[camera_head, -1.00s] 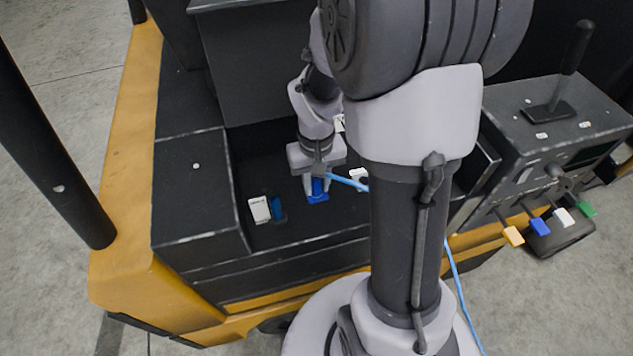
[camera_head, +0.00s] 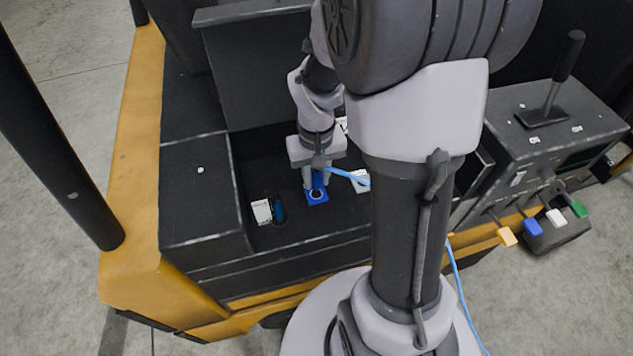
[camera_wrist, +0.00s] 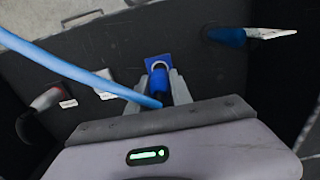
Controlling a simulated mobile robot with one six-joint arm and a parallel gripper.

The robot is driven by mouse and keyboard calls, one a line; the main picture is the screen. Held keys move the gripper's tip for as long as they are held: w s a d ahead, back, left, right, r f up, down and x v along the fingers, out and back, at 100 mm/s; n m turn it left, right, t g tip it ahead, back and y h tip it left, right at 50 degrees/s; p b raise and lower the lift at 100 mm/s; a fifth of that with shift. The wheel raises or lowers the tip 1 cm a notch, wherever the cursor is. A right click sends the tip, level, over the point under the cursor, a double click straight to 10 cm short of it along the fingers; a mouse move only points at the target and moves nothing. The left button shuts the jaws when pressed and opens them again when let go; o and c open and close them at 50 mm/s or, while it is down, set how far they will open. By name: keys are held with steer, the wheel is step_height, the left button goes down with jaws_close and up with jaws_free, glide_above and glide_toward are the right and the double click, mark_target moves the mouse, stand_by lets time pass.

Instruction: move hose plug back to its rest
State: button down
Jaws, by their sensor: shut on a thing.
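The blue hose plug (camera_wrist: 158,82) sits between the two fingers of my gripper (camera_wrist: 164,92) in the wrist view. A light blue hose (camera_wrist: 75,66) runs from it to the upper left. In the head view my gripper (camera_head: 316,180) points down over a square blue plate (camera_head: 317,197) with a dark round opening, inside the dark recess. The plate also shows just beyond the fingertips in the wrist view (camera_wrist: 158,61). I cannot tell whether the plug's end touches it. Which fitting is the rest is not clear.
A white label (camera_head: 261,211) and a blue fitting (camera_head: 278,209) lie left of the gripper. Another white label (camera_head: 359,181) is at right. A red-ended part (camera_wrist: 46,98) shows in the wrist view. Recess walls stand close by; coloured levers (camera_head: 533,227) are far right.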

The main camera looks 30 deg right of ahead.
steer(key=shift+r+p, duration=0.9)
steer(key=shift+r, duration=0.25)
